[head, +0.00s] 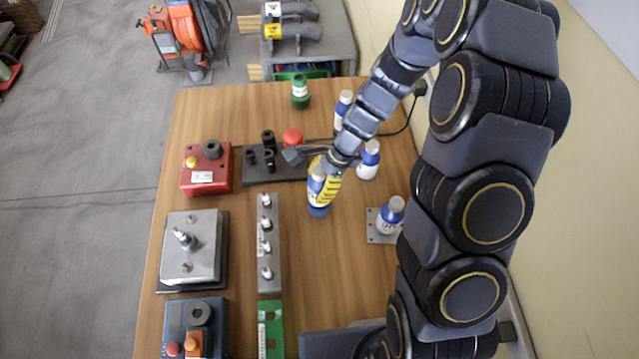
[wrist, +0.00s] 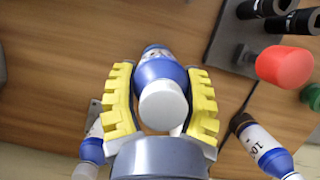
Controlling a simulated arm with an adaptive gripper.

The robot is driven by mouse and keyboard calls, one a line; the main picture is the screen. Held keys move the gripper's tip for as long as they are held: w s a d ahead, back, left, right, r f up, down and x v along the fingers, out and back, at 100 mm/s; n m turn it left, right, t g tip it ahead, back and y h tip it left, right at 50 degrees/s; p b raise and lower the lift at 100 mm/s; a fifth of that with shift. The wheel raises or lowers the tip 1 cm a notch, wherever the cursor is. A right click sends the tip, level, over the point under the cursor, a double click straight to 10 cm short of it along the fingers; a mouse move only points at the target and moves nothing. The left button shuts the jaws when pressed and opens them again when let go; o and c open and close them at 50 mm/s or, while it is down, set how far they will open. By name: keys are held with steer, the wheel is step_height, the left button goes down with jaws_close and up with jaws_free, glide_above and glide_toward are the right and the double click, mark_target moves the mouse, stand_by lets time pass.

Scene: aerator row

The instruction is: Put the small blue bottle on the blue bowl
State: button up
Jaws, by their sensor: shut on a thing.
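My gripper (head: 327,178) is shut on a small blue bottle (head: 318,209) with a white cap, over the middle of the wooden table. In the wrist view, the yellow ridged fingers of my gripper (wrist: 161,80) are on both sides of the blue bottle (wrist: 158,70), its white cap toward the camera. I cannot tell whether its base touches the table. I make out no blue bowl in either view.
Similar blue-and-white bottles stand right of my gripper: one behind (head: 343,107), one close by (head: 368,160), one by a metal plate (head: 378,236). A green bottle (head: 300,93), red knob (head: 292,137), red box (head: 207,168) and metal valve row (head: 268,238) also stand here.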

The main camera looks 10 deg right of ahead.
steer(key=shift+f, duration=0.45)
steer(key=shift+f, duration=0.15)
steer(key=o, duration=1.1)
steer(key=s+v, duration=0.1)
steer(key=v, duration=1)
steer(key=s+r+n+h, duration=0.1)
steer(key=s+r+n, duration=0.3)
steer(key=s, duration=0.3)
steer(key=s+d+r+n+h, duration=0.1)
steer(key=s+r+n+h, duration=0.1)
steer(key=s+r+n, duration=0.3)
steer(key=s+d+r+n+h, duration=0.1)
steer(key=s+r+n, duration=0.3)
steer(key=s+n, duration=0.3)
steer(key=shift+s+d+r+g+h, duration=0.1)
steer(key=shift+s+r+g+h, duration=0.1)
steer(key=shift+s, duration=0.35)
steer(key=shift+s+d+r+g+h, duration=0.1)
steer(key=shift+s+g+h, duration=0.1)
steer(key=shift+s, duration=0.3)
